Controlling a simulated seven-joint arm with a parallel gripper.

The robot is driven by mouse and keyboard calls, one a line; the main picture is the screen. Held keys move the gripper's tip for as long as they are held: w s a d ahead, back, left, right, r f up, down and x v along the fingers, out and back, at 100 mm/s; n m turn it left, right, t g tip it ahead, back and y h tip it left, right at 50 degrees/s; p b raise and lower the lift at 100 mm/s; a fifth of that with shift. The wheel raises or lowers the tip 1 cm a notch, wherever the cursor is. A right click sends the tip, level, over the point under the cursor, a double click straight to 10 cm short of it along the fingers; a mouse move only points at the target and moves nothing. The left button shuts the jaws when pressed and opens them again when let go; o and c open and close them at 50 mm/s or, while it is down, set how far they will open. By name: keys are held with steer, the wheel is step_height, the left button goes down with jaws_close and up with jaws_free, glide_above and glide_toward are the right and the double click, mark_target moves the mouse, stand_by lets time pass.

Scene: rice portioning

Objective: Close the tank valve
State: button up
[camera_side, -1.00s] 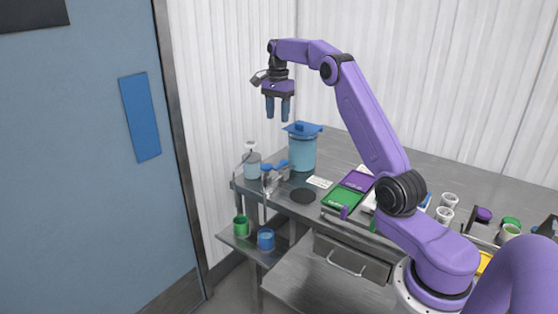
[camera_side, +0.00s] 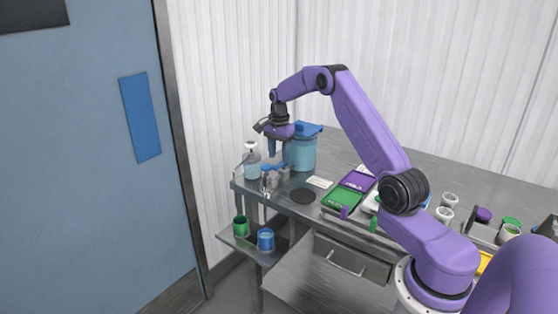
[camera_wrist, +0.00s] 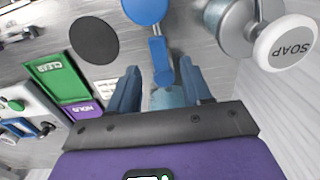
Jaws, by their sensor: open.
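The tank (camera_side: 302,155) is a light blue cylinder with a darker blue lid, standing at the bench's left end. Its valve has a blue handle (camera_side: 273,167) on a metal tap in front of the tank. In the wrist view, the handle (camera_wrist: 158,48) has a narrow lever and a blue round shape at its far end. My gripper (camera_side: 273,156) points down just above the valve, beside the tank. In the wrist view, my gripper (camera_wrist: 159,68) is open, with one finger on each side of the lever's near end. Contact cannot be told.
A soap bottle (camera_side: 252,163) stands left of the valve; its white top (camera_wrist: 285,48) is close on the right in the wrist view. A black disc (camera_side: 303,196) and a green card (camera_side: 342,198) lie to the right. Green (camera_side: 240,226) and blue (camera_side: 265,240) cups stand on the lower shelf.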

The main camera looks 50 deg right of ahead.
mark_target(280, 167)
steer(key=shift+f, duration=1.45)
jaws_close()
